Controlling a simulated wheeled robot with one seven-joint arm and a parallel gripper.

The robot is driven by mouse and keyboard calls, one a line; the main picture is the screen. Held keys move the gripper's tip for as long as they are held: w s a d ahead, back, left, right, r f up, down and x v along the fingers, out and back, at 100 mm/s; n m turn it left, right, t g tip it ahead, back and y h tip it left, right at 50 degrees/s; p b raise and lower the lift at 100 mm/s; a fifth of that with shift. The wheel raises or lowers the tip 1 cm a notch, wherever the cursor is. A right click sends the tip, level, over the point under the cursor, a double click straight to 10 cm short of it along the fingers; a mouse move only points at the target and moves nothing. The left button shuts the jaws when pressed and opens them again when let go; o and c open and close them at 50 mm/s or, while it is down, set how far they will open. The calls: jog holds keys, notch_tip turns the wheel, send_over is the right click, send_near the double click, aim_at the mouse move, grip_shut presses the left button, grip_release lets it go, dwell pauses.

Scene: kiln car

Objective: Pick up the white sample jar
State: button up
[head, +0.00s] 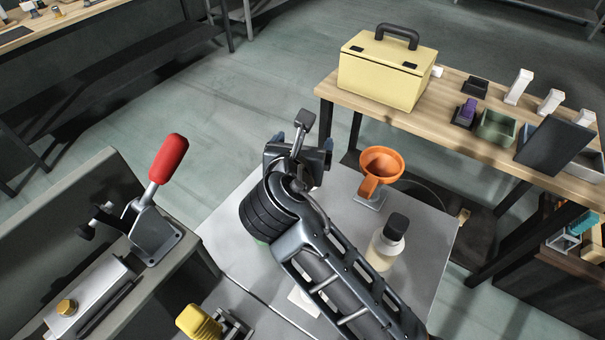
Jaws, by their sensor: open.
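A whitish, cream-tinted jar with a black cap (386,248) stands upright on the grey tabletop, right of my arm. It is the likeliest match for the white sample jar, though I see no label. My arm hides part of its lower left side. My gripper (302,150) is over the far left part of the same table, up and left of the jar and well apart from it. Its jaws are open, and I see nothing held in them. The arm partly hides the view around them.
An orange funnel (380,165) on a small stand is behind the jar. A red-handled clamp (168,158) is at left, with a yellow item (199,322) in front. A wooden bench (455,140) at right carries a yellow toolbox (385,75) and several small items.

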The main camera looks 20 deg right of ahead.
notch_tip(320, 180, down, 9)
jog(key=b, duration=0.8)
jog(key=shift+f+b, duration=0.1)
jog(key=shift+b, duration=0.3)
jog(key=shift+f+x, duration=0.2)
jog(key=shift+x, duration=3.75)
jog(key=shift+s+d, duration=0.1)
jog(key=shift+s, duration=0.1)
jog(key=shift+c, duration=0.5)
jog(key=c, duration=1)
